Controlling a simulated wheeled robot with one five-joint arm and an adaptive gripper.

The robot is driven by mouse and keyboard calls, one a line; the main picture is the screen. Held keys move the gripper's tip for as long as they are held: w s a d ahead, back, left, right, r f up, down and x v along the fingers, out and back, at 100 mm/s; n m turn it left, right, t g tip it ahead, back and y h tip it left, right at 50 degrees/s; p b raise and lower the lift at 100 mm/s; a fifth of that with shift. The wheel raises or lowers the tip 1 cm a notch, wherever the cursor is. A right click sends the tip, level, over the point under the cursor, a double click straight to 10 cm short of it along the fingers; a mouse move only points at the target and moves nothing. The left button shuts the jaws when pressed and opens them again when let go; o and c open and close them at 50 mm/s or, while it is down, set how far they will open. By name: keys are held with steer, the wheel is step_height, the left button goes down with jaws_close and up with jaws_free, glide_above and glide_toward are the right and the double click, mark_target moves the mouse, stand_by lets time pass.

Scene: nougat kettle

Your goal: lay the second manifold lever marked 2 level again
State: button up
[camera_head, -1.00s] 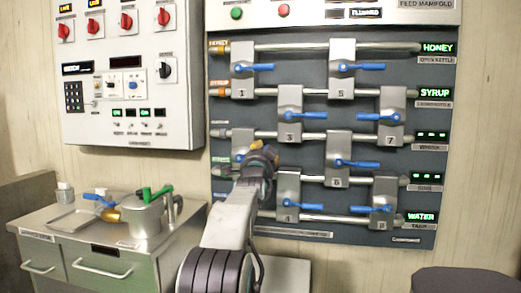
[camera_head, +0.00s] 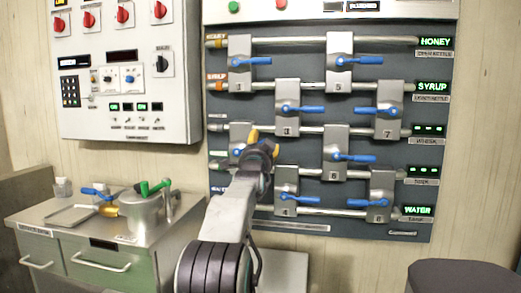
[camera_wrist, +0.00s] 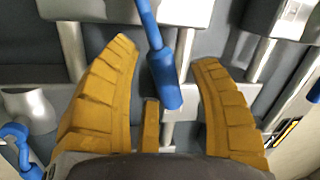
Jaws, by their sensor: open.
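The second valve body (camera_head: 240,132) stands at the left of the third pipe row; my gripper covers its lower part and its number. Only a small blue piece of its lever (camera_head: 238,152) shows left of my gripper (camera_head: 265,143), so its tilt cannot be read there. In the wrist view my gripper (camera_wrist: 165,52) is open, with yellow fingers apart. A blue lever (camera_wrist: 160,62) runs between them, nearly along the pipes and slightly slanted, with visible gaps to both fingers. No number shows on it in this view.
Lever 3 (camera_head: 300,110) is close above my gripper and lever 4 (camera_head: 292,200) close below. Lever 6 (camera_head: 355,157) is to the right. A metal cabinet (camera_head: 100,262) with a pot (camera_head: 140,216) stands at left; a dark seat (camera_head: 462,278) is at lower right.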

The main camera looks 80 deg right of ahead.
steer(key=shift+a, duration=0.1)
steer(key=v, duration=1.2)
steer(key=shift+o, duration=0.3)
